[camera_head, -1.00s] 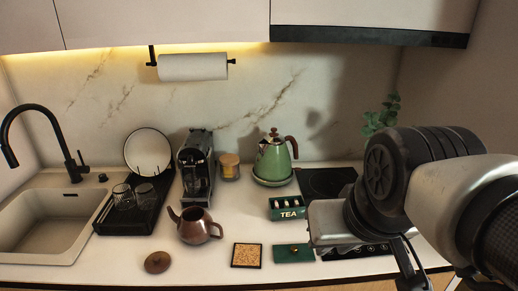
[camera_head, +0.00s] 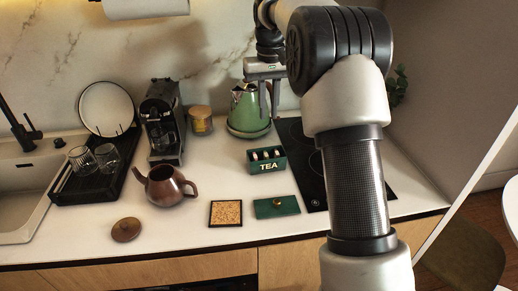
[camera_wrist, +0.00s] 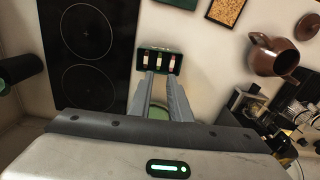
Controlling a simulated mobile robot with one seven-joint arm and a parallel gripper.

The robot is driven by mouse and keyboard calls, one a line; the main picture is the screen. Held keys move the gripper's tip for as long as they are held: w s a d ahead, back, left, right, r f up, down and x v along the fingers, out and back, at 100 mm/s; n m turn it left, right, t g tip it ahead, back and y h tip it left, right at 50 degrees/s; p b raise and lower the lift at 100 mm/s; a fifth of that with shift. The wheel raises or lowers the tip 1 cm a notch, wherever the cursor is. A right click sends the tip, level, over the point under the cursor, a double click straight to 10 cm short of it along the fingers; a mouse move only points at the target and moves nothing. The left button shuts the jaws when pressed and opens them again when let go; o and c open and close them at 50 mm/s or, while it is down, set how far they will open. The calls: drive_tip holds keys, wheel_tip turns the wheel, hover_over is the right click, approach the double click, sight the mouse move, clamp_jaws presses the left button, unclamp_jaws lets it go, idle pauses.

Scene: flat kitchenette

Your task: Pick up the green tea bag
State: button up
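The green tea box (camera_head: 267,161) with "TEA" on its front stands open on the counter, left of the cooktop. Several small tea bags (camera_head: 265,154) stand upright in it. In the wrist view the tea box (camera_wrist: 139,70) lies just beyond my fingertips, with pale, coloured-edged bags (camera_wrist: 157,61) in a row; which one is green I cannot tell. My gripper (camera_head: 268,113) hangs above and behind the box, in front of the green kettle. Its two fingers (camera_wrist: 160,77) are apart with nothing held between them.
The green kettle (camera_head: 243,110) stands close behind the box, partly hidden by my gripper. The black cooktop (camera_head: 311,180) is to the right. A green lid (camera_head: 265,208), a cork-coloured coaster (camera_head: 226,212) and a brown teapot (camera_head: 167,187) are in front and left.

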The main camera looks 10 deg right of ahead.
sight(266, 155)
drive_tip(key=f, duration=0.4)
drive_tip(key=f+b, duration=0.1)
drive_tip(key=f, duration=0.4)
drive_tip(key=w+f, duration=0.1)
drive_tip(key=f, duration=0.3)
drive_tip(key=shift+w+f+b, duration=0.1)
drive_tip(key=shift+f+b, duration=0.2)
drive_tip(key=shift+w+f, duration=0.15)
drive_tip(key=shift+f, duration=2.55)
clamp_jaws()
